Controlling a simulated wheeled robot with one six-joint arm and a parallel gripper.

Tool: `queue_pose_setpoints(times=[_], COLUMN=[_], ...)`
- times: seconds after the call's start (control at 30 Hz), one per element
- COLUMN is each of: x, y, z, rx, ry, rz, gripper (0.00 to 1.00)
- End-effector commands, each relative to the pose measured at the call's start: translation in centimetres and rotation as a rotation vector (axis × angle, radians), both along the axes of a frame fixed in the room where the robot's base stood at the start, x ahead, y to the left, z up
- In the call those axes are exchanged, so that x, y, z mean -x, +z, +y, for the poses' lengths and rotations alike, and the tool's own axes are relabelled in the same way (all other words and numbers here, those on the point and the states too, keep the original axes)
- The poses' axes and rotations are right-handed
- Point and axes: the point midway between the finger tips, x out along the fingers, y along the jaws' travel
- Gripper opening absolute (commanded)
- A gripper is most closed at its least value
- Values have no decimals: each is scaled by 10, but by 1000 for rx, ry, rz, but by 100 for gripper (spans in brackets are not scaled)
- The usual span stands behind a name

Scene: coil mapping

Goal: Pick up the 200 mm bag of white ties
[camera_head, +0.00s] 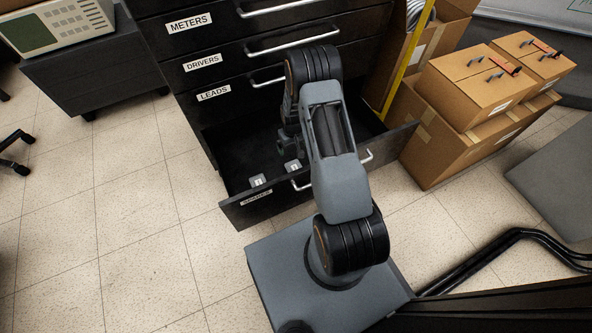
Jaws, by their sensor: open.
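My arm reaches over an open dark drawer (237,150) of the black cabinet. My gripper (287,150) is at the lower end of the arm, over or inside the drawer, and is open. My own arm covers much of it, so the fingertips are hard to make out. A small grey block with a pale face (258,181) lies near the drawer's front wall. A similar block (293,166) shows close to my gripper. I cannot make out a bag of white ties, and my arm hides part of the drawer's inside.
Shut drawers labelled METERS (190,24), DRIVERS (203,63) and LEADS (214,93) are above the open one. Cardboard boxes (440,148) stand close on the right. A grey instrument (58,25) sits on a low cabinet at the left. The tiled floor at the left front is clear.

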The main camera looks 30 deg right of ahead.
Motion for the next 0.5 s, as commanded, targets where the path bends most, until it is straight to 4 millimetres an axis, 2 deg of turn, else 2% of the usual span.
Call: queue_pose_setpoints(times=[0.3,0.5], x=[3,3], y=[-61,-90], z=[-3,-3], rx=[-2,-2], ry=[0,0], rz=[10,9], gripper=[100,100])
